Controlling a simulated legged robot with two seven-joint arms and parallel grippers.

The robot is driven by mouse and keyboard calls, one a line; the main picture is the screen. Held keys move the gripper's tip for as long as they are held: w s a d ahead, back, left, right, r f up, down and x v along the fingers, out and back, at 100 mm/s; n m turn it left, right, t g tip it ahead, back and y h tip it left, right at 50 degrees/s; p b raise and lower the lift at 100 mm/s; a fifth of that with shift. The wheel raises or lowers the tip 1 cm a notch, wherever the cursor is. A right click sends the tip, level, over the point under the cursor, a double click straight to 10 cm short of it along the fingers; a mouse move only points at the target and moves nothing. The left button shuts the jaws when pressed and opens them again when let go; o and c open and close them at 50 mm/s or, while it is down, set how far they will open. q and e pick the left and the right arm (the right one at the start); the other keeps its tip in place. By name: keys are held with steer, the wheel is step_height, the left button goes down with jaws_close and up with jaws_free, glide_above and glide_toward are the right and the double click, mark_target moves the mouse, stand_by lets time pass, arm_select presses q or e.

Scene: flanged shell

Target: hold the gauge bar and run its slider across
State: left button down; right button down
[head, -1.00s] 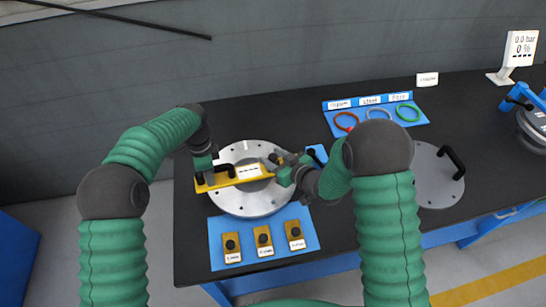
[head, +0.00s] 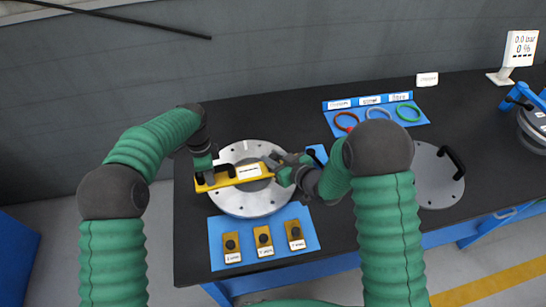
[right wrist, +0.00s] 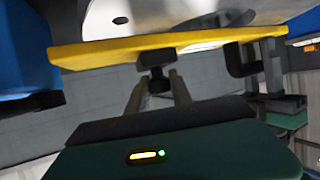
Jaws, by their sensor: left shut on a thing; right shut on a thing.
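The yellow gauge bar (head: 222,180) lies across the round metal flange (head: 240,205), with a white readout too small to read. My left gripper (head: 207,180) is shut on the bar's black handle near its left end. My right gripper (head: 277,168) is at the bar's right part. In the right wrist view the gauge bar (right wrist: 210,39) runs across the top, and my right gripper (right wrist: 156,85) is shut on the small black slider (right wrist: 155,57) at its edge. My left gripper (right wrist: 271,60) also shows there at the right. The jaws partly hide the slider.
A blue mat (head: 224,222) with several labelled yellow blocks lies in front of the flange. A blue tray (head: 340,127) with red, grey and green rings is at the back. A grey lid (head: 430,190) with a black handle lies right. Bare black table lies behind the flange.

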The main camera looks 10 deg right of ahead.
stand_by(0.6)
steer(key=d, duration=0.7)
steer(key=shift+w, duration=0.25)
steer(key=c, duration=1.1)
jaws_free()
steer(key=v, duration=1.1)
steer(key=shift+s+d+r, duration=0.15)
steer(key=shift+s+d, duration=0.05)
steer(key=shift+s, duration=0.1)
arm_select(q)
steer(key=c, duration=1.1)
jaws_free()
steer(key=shift+c, duration=0.2)
